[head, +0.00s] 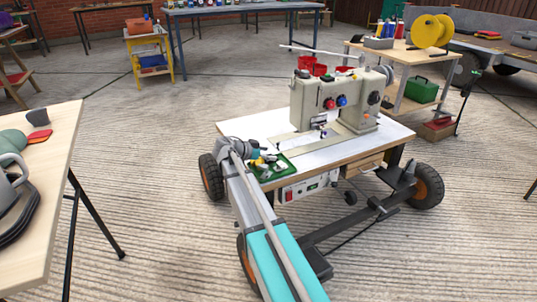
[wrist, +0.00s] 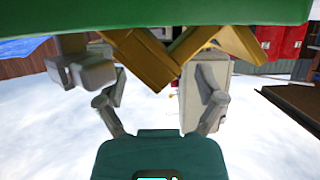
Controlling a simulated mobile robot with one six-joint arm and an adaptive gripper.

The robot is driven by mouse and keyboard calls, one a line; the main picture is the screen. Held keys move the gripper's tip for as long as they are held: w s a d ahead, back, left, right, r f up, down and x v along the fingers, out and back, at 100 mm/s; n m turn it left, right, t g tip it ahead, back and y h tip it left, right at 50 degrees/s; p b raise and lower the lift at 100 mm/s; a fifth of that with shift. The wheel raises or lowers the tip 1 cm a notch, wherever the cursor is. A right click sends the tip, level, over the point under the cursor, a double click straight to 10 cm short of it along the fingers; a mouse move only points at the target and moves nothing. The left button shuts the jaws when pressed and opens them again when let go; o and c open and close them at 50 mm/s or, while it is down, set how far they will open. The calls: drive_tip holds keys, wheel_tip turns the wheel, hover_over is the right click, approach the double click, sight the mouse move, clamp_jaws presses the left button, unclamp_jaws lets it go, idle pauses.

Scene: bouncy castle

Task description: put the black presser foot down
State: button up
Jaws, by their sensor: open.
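The sewing machine (head: 335,100) is a beige body standing on a small wheeled table (head: 390,135). Below its silver face plate is a small dark part, which looks like the presser foot (head: 322,134). It is too small to tell whether it is raised or lowered. My gripper (head: 266,158) is at the table's front left corner, over or beside a green tray (head: 277,172), to the left of and nearer than the presser foot. In the wrist view my gripper (wrist: 140,80) has its fingers apart, with nothing seen held. The presser foot cannot be made out there.
Yellow-brown angular pieces (wrist: 145,55) and a green surface (wrist: 150,12) fill the top of the wrist view, close by. A side table (head: 440,55) with a yellow spool (head: 431,31) stands behind the sewing table. A wooden bench (head: 50,170) is at left. Open floor lies between.

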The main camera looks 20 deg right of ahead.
drive_tip(key=shift+r, duration=0.15)
drive_tip(key=shift+r+p, duration=0.45)
drive_tip(key=shift+p, duration=0.15)
drive_tip(key=shift+a+r, duration=0.15)
drive_tip(key=shift+r, duration=0.1)
drive_tip(key=p+v, duration=0.4)
drive_tip(key=v, duration=0.7)
drive_tip(key=shift+a+p, duration=0.3)
drive_tip(key=shift+a, duration=0.05)
drive_tip(key=shift+f, duration=0.1)
drive_tip(key=s+a+f+n+y, duration=0.3)
drive_tip(key=s+n, duration=0.3)
drive_tip(key=s, duration=0.2)
drive_tip(key=s+a+f+n+y, duration=0.4)
drive_tip(key=s+n+y, duration=0.1)
drive_tip(key=s, duration=0.3)
drive_tip(key=s+a+f+n+y, duration=0.3)
drive_tip(key=s+f+n+y, duration=0.1)
drive_tip(key=s, duration=0.4)
drive_tip(key=n+y, duration=0.1)
drive_tip(key=n, duration=0.1)
drive_tip(key=shift+a+f+n, duration=0.2)
drive_tip(key=shift+a+n, duration=0.05)
drive_tip(key=shift+n, duration=0.05)
